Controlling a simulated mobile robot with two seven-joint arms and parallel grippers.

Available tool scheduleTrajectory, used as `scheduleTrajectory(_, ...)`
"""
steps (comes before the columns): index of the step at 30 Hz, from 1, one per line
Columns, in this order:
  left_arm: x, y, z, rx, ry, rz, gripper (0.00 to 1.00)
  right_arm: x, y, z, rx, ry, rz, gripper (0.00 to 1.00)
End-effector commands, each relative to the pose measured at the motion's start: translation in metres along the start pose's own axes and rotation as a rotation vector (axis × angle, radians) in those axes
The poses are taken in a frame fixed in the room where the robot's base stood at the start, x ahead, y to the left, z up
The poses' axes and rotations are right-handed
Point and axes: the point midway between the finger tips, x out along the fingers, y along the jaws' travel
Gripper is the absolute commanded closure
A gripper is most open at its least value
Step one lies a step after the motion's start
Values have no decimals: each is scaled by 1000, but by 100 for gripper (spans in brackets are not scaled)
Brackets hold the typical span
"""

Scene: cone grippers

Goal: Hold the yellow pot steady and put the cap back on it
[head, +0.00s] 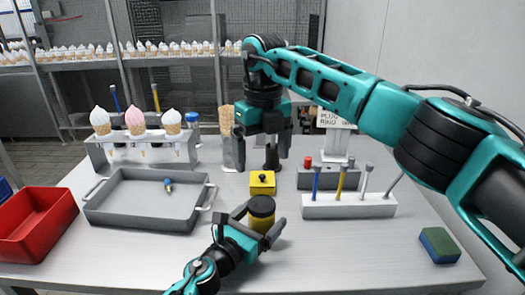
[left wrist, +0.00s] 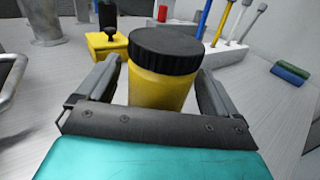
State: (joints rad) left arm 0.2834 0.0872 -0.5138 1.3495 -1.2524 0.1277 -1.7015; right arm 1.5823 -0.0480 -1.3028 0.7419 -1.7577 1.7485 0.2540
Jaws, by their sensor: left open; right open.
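The yellow pot (head: 258,221) stands upright on the table, and it also shows in the left wrist view (left wrist: 160,88). The ribbed black cap (head: 261,204) sits level on top of the pot; it is large in the left wrist view (left wrist: 167,48). I cannot tell how tightly it is seated. My left gripper (head: 257,219) is open with one finger on each side of the pot; the left wrist view shows a gap at least on the right. My right gripper (head: 262,152) is open and empty, pointing down above and behind the pot.
A yellow block with a black knob (head: 262,186) is close behind the pot. A white rack with several tools (head: 350,207) stands to the right, a grey tray (head: 140,222) to the left. A red bin (head: 35,240) and a green-blue sponge (head: 438,245) lie farther out.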

Motion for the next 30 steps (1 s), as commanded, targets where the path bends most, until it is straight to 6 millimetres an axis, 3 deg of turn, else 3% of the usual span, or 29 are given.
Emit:
scheduleTrajectory(15,-101,0,-2,1,5,-1,6,-4,0,0,0,0,0,5)
scheduleTrajectory(21,-120,0,-1,0,3,0,6,-1,0,0,0,0,0,5)
scheduleTrajectory(30,-123,0,-1,0,3,0,6,-1,0,0,0,0,0,5)
